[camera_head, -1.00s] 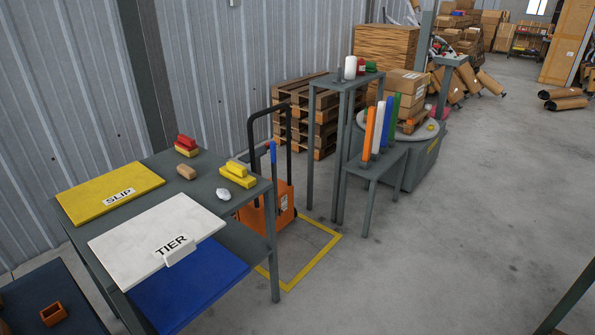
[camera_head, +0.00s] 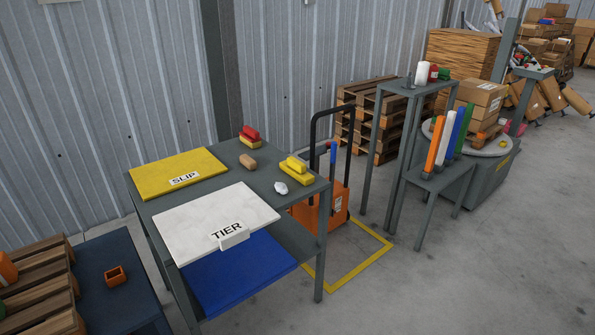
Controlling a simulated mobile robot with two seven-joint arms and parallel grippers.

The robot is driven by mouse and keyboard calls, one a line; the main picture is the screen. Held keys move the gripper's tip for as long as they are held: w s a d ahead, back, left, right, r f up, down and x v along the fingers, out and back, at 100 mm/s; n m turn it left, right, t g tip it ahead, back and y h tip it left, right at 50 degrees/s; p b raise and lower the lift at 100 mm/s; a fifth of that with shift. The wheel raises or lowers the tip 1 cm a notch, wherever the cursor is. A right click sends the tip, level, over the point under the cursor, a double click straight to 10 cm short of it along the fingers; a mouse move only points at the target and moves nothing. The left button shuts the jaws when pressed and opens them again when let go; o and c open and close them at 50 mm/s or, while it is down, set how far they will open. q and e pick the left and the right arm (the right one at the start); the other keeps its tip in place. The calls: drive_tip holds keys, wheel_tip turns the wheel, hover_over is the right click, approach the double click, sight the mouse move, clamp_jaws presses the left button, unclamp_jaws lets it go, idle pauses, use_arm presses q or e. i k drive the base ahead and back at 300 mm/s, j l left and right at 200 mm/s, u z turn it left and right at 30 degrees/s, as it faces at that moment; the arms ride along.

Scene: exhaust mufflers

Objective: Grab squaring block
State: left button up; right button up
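No label marks a squaring block, so I cannot tell which piece it is. A small white block (camera_head: 234,237) is at the front edge of the white TIER sheet (camera_head: 205,215) on the grey table. A tan rounded block (camera_head: 247,162) lies on the tabletop behind that sheet. Stacked yellow blocks (camera_head: 293,169) lie to its right, and a red piece (camera_head: 250,133) sits on a yellow one at the back. A small orange hollow block (camera_head: 116,275) is on the dark blue surface at lower left. Neither gripper is in view.
A yellow SLIP sheet (camera_head: 170,172) lies at the table's back left, and a blue sheet (camera_head: 235,272) on its lower shelf. An orange hand truck (camera_head: 330,205) and tall stands are to the right. The floor at lower right is clear.

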sight(295, 169)
drive_tip(key=i+l+u, duration=0.6)
drive_tip(key=i, duration=0.25)
